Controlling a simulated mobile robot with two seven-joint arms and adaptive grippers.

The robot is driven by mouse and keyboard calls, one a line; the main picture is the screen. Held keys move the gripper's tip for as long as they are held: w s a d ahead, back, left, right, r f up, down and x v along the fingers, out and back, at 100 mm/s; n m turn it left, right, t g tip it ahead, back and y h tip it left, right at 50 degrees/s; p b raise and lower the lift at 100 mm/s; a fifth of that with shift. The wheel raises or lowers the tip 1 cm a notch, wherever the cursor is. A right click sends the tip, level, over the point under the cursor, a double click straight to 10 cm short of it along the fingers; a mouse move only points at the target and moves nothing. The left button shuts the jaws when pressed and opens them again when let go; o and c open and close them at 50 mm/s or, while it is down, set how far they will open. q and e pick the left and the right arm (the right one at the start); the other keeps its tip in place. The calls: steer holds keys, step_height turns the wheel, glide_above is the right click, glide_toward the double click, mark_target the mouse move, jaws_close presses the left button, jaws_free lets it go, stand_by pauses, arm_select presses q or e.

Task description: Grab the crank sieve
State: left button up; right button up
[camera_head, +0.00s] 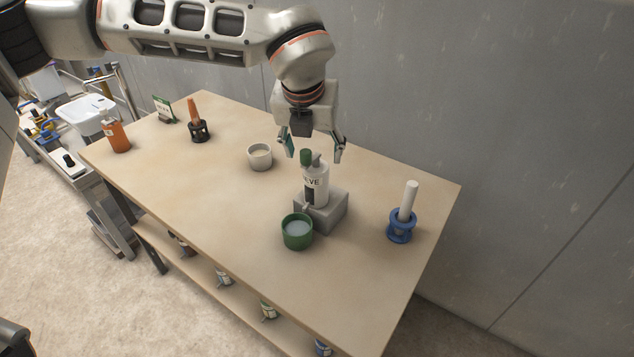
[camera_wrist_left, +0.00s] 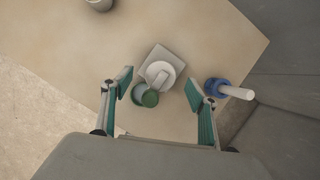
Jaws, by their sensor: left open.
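In the left wrist view the sieve shows roughly between and beyond the fingertips (camera_wrist_left: 157,88). My right gripper is not in view.
A green cup (camera_head: 298,243) stands in front of the block. An orange bottle (camera_head: 118,138) and a dark holder (camera_head: 199,133) stand far left. The front right tabletop is clear.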

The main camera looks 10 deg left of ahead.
mark_target(313, 187)
arm_select(q)
steer(key=x, duration=0.5)
steer(key=shift+s+d+f+p, duration=0.2)
steer(key=shift+s+f+p, duration=0.05)
steer(key=shift+p, duration=0.05)
jaws_close()
